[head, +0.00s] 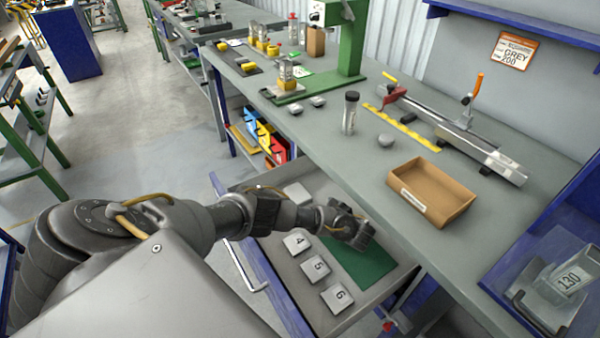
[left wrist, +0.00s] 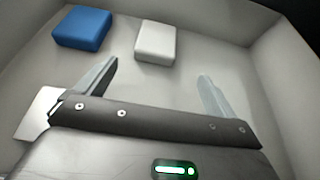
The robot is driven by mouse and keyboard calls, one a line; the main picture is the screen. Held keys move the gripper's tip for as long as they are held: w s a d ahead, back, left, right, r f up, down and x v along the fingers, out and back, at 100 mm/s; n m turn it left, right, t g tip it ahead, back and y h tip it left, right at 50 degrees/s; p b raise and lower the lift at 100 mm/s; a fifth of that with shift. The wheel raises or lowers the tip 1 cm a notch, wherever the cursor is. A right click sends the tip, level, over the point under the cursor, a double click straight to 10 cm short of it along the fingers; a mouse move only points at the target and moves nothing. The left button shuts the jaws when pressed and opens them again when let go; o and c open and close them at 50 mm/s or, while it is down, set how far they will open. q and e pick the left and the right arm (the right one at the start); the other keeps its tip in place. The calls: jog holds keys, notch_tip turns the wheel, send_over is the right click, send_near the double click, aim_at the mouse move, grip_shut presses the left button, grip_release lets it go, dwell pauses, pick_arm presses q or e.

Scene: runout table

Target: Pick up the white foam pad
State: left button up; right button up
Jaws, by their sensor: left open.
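The white foam pad (left wrist: 156,42) lies on the pale floor of a drawer in the left wrist view, ahead of my left gripper (left wrist: 158,72). My left gripper's jaws are spread wide with nothing between them, and the pad is beyond the fingertips. A blue pad (left wrist: 83,29) lies to the left of the white one. In the head view my left gripper (head: 362,236) is over the open drawer (head: 290,262). I cannot tell which pale piece there is the foam pad. My right gripper is not in view.
The workbench (head: 350,165) edge runs close beside my gripper, with a cardboard tray (head: 432,192) on top. Drawer walls surround the pads.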

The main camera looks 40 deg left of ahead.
aim_at(302, 199)
pick_arm(q)
jog(key=x, duration=0.5)
jog(key=shift+a+f, duration=0.1)
jog(key=shift+a, duration=0.1)
jog(key=x, duration=0.4)
jog(key=shift+s+a+f, duration=0.2)
jog(key=shift+s+f, duration=0.15)
jog(key=shift+w+a+f, duration=0.15)
jog(key=shift+a, duration=0.2)
jog(key=c, duration=1)
